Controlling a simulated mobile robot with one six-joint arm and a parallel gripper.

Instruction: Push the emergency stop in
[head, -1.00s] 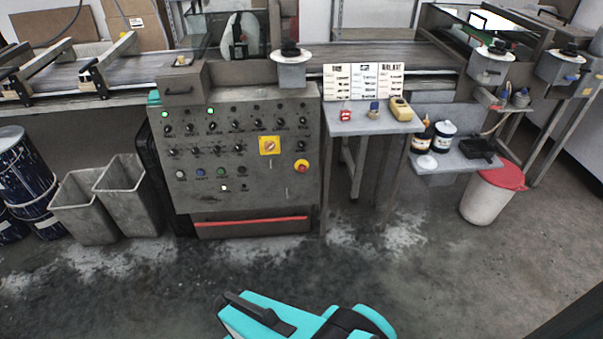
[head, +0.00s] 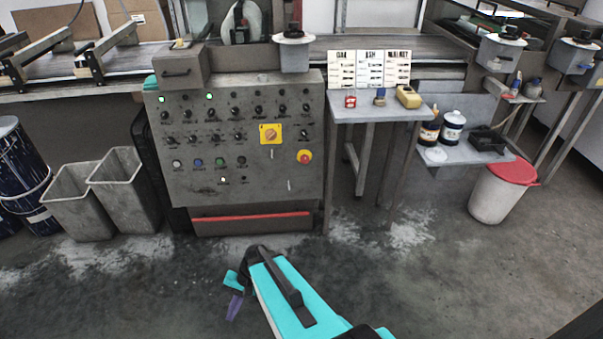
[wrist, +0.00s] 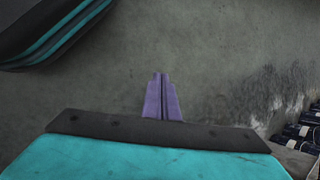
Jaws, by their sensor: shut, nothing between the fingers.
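The emergency stop is a red mushroom button (head: 304,157) on a yellow surround, at the right side of the grey control panel (head: 290,185) in the head view. How far it stands out cannot be told. My gripper (head: 234,308) has purple fingers and is low in front of the panel, over the floor, apart from the button. In the wrist view my gripper (wrist: 162,78) is shut and empty, with bare grey floor behind it. The button is not visible in the wrist view.
Grey bins (head: 75,205) stand left, and a red-lidded bucket (head: 503,195) right. The floor in front is clear.

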